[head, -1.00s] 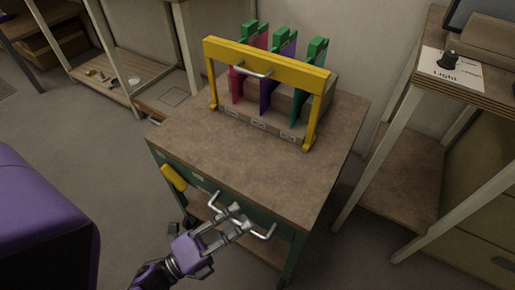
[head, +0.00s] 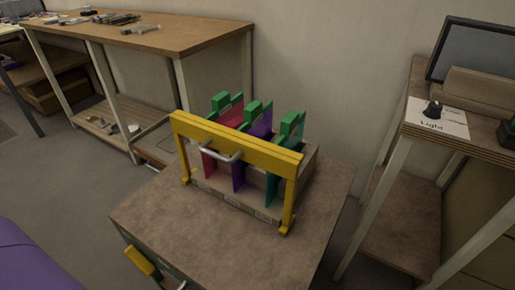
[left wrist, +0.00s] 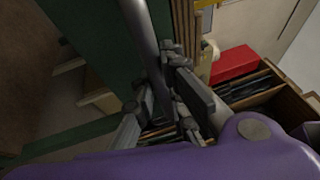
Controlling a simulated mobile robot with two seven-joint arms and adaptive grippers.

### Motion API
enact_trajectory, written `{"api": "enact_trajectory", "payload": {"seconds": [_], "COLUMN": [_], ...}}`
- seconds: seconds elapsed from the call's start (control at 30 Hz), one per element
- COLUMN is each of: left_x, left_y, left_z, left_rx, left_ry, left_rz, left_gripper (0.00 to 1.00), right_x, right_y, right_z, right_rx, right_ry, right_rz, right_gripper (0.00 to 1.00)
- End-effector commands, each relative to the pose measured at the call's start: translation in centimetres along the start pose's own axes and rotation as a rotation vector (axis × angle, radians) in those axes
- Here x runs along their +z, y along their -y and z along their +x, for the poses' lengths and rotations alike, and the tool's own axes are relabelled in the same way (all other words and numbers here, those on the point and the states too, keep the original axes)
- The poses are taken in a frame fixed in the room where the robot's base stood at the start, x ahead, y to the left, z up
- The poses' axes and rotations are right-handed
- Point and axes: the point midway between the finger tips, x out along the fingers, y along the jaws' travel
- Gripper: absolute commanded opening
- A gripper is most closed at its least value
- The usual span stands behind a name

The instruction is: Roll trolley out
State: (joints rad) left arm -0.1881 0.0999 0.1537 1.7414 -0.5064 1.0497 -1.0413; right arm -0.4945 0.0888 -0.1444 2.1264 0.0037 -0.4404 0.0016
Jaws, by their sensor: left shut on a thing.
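The trolley (head: 230,240) has a brown top and a dark green body, cut off by the bottom of the head view. A yellow frame (head: 240,146) with a metal handle stands on it, with red, purple and teal panes in green holders behind it. In the left wrist view, my left gripper (left wrist: 162,98) is shut on the trolley's metal handle bar (left wrist: 144,30), beside the green trolley body (left wrist: 88,35). My left gripper is below the head view. My right gripper is in neither view.
A workbench (head: 150,38) with tools on it stands at the back left. A desk with a Light switch (head: 434,110) and a monitor (head: 480,55) stands to the right. Grey floor (head: 75,190) is clear left of the trolley.

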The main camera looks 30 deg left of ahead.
Motion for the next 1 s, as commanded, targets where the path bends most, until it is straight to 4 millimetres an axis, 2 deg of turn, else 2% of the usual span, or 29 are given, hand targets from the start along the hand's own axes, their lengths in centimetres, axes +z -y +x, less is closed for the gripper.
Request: {"api": "enact_trajectory", "payload": {"seconds": [0.3, 0.33, 0.47, 0.5, 0.83, 1.0], "left_x": [0.0, 0.0, 0.0, 0.0, 0.0, 0.0], "left_y": [-0.2, -0.2, -0.1, -0.1, -0.1, -0.1], "left_z": [-0.3, -0.3, -0.2, -0.2, -0.4, -2.6], "left_rx": [0.008, 0.008, 0.007, 0.006, 0.004, 0.007], "left_ry": [0.0, 0.0, 0.001, 0.0, 0.0, 0.001], "left_rz": [0.004, 0.004, 0.002, 0.002, 0.0, -0.001], "left_gripper": [0.0, 0.13, 0.3, 0.31, 0.31, 0.31], "right_x": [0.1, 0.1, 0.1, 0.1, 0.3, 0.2], "right_y": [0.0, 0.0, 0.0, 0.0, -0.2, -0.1], "right_z": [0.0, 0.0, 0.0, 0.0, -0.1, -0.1], "right_rx": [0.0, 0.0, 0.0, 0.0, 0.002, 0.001], "right_ry": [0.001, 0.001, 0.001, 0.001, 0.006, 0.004], "right_rz": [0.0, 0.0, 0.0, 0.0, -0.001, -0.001], "right_gripper": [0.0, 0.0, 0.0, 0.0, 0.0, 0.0]}}
